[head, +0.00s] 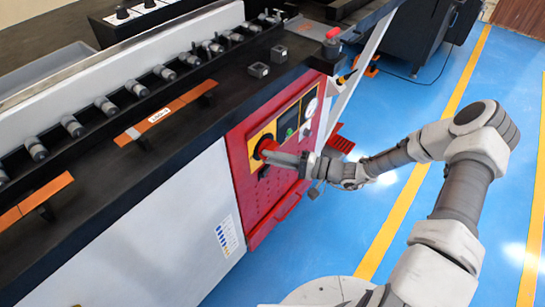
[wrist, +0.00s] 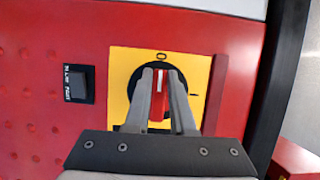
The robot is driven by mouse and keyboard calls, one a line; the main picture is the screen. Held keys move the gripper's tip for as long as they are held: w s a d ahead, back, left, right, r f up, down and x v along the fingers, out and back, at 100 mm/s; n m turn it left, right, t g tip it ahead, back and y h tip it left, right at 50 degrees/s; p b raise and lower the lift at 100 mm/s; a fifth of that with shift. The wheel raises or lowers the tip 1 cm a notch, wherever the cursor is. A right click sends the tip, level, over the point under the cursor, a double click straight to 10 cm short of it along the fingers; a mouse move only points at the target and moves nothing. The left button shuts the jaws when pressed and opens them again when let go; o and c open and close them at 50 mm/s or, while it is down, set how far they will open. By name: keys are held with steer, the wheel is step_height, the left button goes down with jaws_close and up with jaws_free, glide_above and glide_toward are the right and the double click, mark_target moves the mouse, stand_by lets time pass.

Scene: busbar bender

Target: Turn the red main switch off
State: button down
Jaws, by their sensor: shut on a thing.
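The red main switch (head: 266,146) is on a yellow plate on the red front panel of the machine. In the wrist view its red handle (wrist: 158,112) sits between the two fingers, and its white line points up to the "O" mark on the yellow plate (wrist: 120,68). A second mark, a short dash, is at the right of the dial. My gripper (wrist: 160,95) is shut on the handle. In the head view my gripper (head: 272,155) reaches the switch from the right and hides part of it.
A black rocker switch (wrist: 76,83) is beside the yellow plate in the wrist view.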

steer(key=c, duration=0.8)
jaws_free()
steer(key=shift+o, duration=0.2)
steer(key=p+v, duration=0.1)
steer(key=v, duration=1.6)
steer(key=shift+s+d, duration=0.2)
steer(key=shift+d, duration=0.05)
